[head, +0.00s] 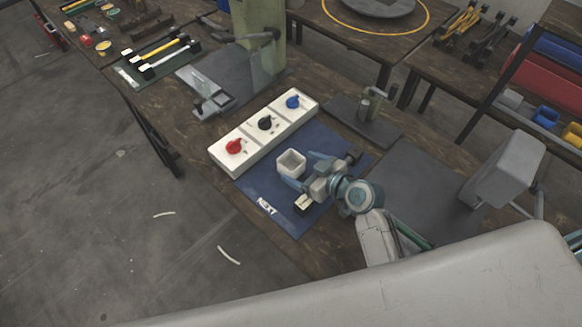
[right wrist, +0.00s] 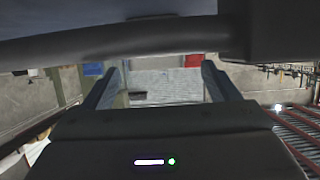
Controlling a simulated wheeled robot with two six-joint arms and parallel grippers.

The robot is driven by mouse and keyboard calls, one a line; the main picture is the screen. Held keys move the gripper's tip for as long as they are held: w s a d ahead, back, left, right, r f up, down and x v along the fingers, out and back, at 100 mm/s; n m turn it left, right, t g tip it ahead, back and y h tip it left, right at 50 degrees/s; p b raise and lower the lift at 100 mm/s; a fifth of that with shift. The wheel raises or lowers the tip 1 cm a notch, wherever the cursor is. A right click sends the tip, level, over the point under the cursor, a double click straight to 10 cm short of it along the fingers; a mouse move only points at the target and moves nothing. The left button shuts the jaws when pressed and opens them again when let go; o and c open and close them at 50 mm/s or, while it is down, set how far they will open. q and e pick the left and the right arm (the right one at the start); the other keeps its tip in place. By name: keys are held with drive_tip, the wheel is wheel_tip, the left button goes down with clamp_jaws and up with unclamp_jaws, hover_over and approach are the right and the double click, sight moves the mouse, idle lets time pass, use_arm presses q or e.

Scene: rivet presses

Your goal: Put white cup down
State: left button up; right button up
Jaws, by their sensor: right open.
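The white cup (head: 291,162) is square and open at the top. It looks upright on or just over the blue mat (head: 262,190) marked NEXT, close to the white panel; I cannot tell whether its base touches the mat. My right gripper (head: 298,168) is open, with its two blue fingers apart and reaching toward the cup from the lower right. In the right wrist view both fingers of the right gripper (right wrist: 160,80) are spread, with a pale surface between or beyond them that I cannot identify surely. My left gripper is not in view.
A white panel (head: 218,158) with red (head: 235,146), black (head: 265,122) and blue (head: 293,101) knobs lies left of the cup. A press with a green column (head: 262,35) stands behind. A metal fixture (head: 368,108) stands at the upper right.

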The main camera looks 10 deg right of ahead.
sight(284, 158)
drive_tip(key=shift+w+f, duration=0.3)
drive_tip(key=shift+w, duration=0.2)
drive_tip(key=b+x, duration=0.1)
drive_tip(key=x, duration=0.3)
drive_tip(key=shift+w+a+b, duration=0.1)
drive_tip(key=shift+a+b, duration=0.15)
drive_tip(key=shift+b, duration=0.05)
drive_tip(key=shift+d+r, duration=0.1)
drive_tip(key=shift+r, duration=0.05)
drive_tip(key=shift+c, duration=0.9)
drive_tip(key=c, duration=0.9)
